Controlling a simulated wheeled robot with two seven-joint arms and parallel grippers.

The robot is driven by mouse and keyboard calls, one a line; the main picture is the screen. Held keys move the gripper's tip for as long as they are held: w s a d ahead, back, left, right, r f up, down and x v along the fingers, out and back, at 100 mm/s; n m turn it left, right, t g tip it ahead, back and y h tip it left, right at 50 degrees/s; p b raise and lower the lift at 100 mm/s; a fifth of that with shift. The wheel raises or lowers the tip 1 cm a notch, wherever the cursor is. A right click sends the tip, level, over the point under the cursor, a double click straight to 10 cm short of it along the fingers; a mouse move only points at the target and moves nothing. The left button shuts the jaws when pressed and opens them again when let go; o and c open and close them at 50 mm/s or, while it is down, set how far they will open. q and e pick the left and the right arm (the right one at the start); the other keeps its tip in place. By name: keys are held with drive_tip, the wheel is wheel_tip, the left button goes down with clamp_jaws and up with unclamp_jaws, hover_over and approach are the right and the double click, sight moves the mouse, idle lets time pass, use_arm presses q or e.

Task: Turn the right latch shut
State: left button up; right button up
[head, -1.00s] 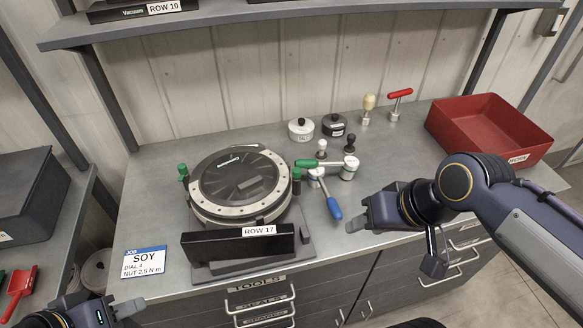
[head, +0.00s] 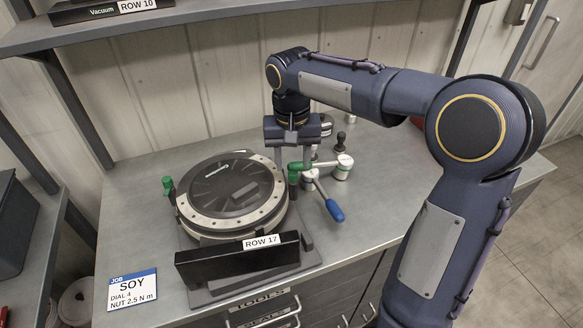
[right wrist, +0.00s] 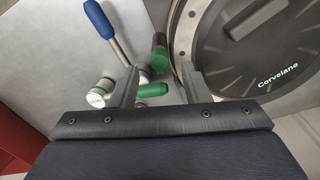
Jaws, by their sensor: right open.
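The seed meter (head: 232,190) is a round dark-lidded unit with a pale rim. The right latch (head: 293,177) has a green knob at the meter's right side. It also shows in the right wrist view (right wrist: 159,58), dark with a green end. My right gripper (head: 292,158) points down above this latch, jaws open. In the right wrist view its fingers (right wrist: 160,86) stand on either side of the latch's line, apart from it as far as I can tell. A left latch (head: 168,187), also green, stands at the meter's left side. My left gripper is out of view.
Close right of the latch lie a green-handled tool (head: 312,165) and a blue-handled tool (head: 333,208). A black knob piece (head: 341,142) stands behind. A ROW 17 box (head: 238,262) is in front of the meter, a job card (head: 132,288) at left. The front right bench is clear.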

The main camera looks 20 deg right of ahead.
sight(293, 173)
drive_tip(key=shift+f, duration=1.5)
clamp_jaws()
